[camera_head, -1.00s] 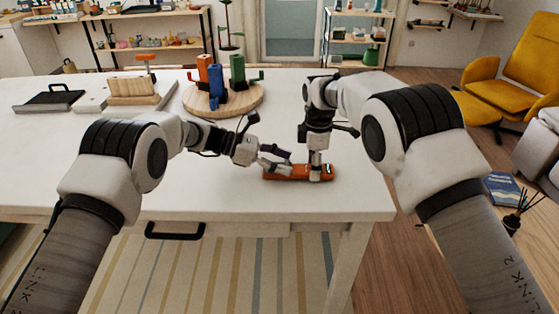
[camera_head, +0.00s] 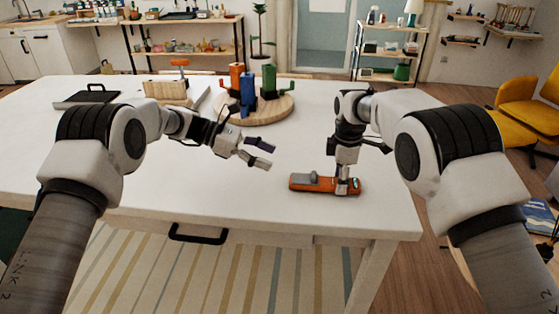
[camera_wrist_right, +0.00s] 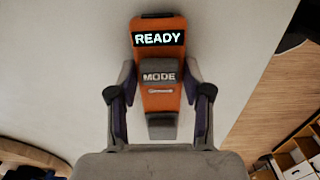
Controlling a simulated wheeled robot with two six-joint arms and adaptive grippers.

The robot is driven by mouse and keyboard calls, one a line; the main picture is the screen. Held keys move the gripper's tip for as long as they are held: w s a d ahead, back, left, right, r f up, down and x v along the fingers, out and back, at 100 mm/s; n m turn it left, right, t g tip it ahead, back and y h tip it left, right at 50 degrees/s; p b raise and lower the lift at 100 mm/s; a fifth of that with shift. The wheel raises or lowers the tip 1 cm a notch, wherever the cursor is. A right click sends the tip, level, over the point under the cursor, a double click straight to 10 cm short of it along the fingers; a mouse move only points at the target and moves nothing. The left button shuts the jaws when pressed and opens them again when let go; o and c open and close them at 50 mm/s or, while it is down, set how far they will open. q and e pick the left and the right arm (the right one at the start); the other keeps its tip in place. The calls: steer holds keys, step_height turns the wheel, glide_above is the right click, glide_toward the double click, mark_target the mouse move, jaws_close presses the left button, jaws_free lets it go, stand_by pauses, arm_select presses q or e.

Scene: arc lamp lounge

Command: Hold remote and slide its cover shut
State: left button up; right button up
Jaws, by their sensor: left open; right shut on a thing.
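The orange remote (camera_head: 298,184) lies on the white table (camera_head: 215,196) near its front edge. Its left part bears a raised grey piece (camera_head: 315,178). My right gripper (camera_head: 343,188) points down and is shut on the remote's right part. In the right wrist view the remote (camera_wrist_right: 157,104) lies between my right fingers. Its far end has a lit "READY" display (camera_wrist_right: 159,39); a grey "MODE" block (camera_wrist_right: 158,74) sits below, and another grey block (camera_wrist_right: 161,127) is nearer me. I cannot tell which piece is the cover. My left gripper (camera_head: 264,154) is open, empty and apart from the remote, up and left of it.
A round wooden board (camera_head: 282,112) with orange, blue and green upright pieces stands behind my left gripper. A wooden block (camera_head: 166,92) and a dark flat case (camera_head: 86,97) are further left. The table between my left gripper and its front edge is clear.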

stand_by(0.3)
steer(key=o, duration=1.3)
steer(key=shift+o, duration=0.2)
